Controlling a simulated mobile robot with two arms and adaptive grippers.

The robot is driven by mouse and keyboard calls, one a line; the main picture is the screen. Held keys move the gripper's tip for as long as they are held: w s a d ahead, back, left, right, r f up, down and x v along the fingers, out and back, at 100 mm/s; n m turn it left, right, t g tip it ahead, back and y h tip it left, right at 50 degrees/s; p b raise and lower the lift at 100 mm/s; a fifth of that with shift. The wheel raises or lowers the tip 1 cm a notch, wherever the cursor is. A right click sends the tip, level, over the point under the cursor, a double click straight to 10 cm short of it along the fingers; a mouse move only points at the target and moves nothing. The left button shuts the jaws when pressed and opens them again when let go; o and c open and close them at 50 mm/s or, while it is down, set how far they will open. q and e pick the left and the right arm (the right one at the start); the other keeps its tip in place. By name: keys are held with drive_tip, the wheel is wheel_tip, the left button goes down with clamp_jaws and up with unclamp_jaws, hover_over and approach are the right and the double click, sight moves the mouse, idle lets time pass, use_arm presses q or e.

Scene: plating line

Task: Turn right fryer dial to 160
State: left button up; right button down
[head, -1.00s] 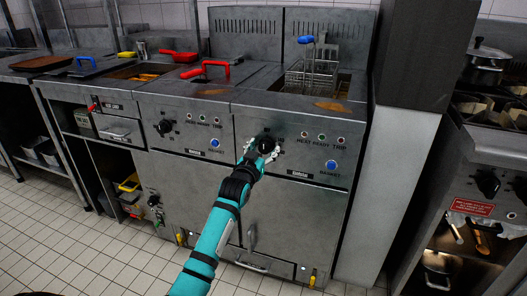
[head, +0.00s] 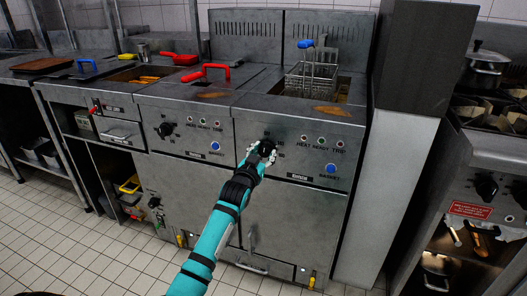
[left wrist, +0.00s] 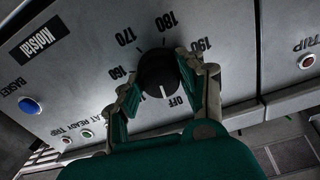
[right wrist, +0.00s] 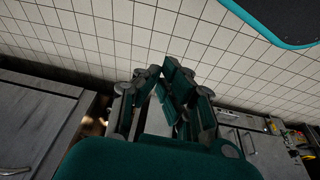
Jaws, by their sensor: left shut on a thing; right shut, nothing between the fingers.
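The right fryer's dial (head: 266,146) is a black round knob on the front panel, left of its indicator lights. My left gripper (head: 262,152) reaches it from the front. In the left wrist view the dial (left wrist: 158,74) sits between the two fingers of my left gripper (left wrist: 160,86), which is shut on it. The scale appears upside down, with 160, 170, 180, 190 and OFF around the knob. A pale mark on the knob points close to OFF. My right gripper (right wrist: 162,78) is shut and empty, away from the panel with floor tiles behind it.
The left fryer's dial (head: 165,130) is on the panel to the left. A blue basket button (head: 331,169) is right of the gripper. A fry basket (head: 311,80) stands in the right fryer. A dark pillar (head: 420,60) rises on the right. The tiled floor in front is clear.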

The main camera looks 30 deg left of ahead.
use_arm(q)
drive_tip(key=m+p, duration=0.2)
drive_tip(key=m, duration=0.1)
drive_tip(key=shift+r+m+p, duration=0.2)
drive_tip(key=shift+m+p, duration=0.1)
drive_tip(key=shift+p, duration=0.05)
drive_tip(key=m+p, duration=0.2)
drive_tip(key=m, duration=0.6)
drive_tip(key=shift+f+p, duration=0.1)
drive_tip(key=shift+p, duration=0.25)
drive_tip(key=shift+m, duration=1)
drive_tip(key=m, duration=0.5)
drive_tip(key=shift+p, duration=0.3)
drive_tip(key=shift+m, duration=1.1)
use_arm(e)
drive_tip(key=s+f, duration=0.2)
drive_tip(key=f, duration=0.8)
drive_tip(key=s+f+g, duration=0.1)
drive_tip(key=s+f, duration=0.1)
drive_tip(key=f, duration=0.9)
drive_tip(key=shift+s+d, duration=0.15)
drive_tip(key=shift+d, duration=0.1)
